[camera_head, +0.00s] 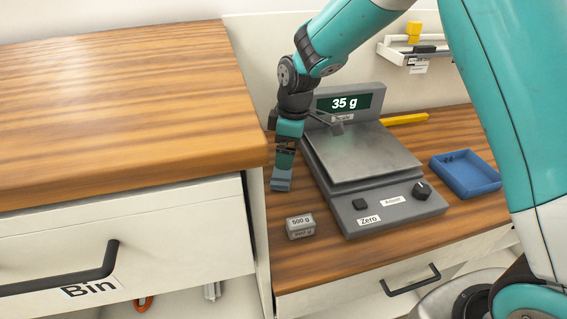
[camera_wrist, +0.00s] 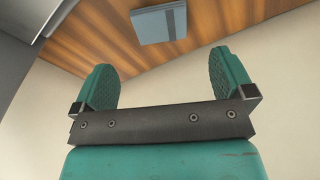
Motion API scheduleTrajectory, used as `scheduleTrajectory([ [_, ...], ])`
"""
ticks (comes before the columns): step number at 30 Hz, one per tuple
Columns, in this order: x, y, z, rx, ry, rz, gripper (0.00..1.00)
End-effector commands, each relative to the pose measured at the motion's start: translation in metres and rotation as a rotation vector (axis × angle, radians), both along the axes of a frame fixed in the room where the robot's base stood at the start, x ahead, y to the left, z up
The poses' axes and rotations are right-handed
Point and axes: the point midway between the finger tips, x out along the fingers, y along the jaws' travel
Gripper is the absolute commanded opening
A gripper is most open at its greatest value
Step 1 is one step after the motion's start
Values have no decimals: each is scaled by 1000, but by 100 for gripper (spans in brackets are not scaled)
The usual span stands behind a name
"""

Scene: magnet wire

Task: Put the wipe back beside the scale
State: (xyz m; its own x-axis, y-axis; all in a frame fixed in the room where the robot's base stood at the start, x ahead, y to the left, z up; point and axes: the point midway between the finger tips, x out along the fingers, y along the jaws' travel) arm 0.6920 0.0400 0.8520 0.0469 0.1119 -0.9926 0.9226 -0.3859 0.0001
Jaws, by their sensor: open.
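The scale's display reads 35 g. My gripper (camera_head: 285,159) points down over the wipe in the head view and hides part of it. In the wrist view my gripper (camera_wrist: 160,78) has its two teal fingers wide apart with nothing between them. The wipe shows beyond the fingertips, apart from them.
A 500 g weight (camera_head: 300,227) stands at the scale's front left. A blue tray (camera_head: 466,174) is right of the scale, and a yellow bar (camera_head: 405,119) lies behind. A higher wooden counter (camera_head: 120,110) with a drawer labelled Bin rises close on the left.

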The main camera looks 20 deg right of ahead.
Motion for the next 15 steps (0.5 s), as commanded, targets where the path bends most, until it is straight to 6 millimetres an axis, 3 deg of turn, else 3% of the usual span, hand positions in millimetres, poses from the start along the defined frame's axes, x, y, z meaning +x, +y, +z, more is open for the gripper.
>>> scheduleTrajectory([
  [3,-1,-2,21,0,-2,0,100],
  [10,-12,-3,48,12,0,-23,100],
  [13,-42,0,76,48,8,-86,100],
  [15,-76,3,99,85,21,-153,100],
])
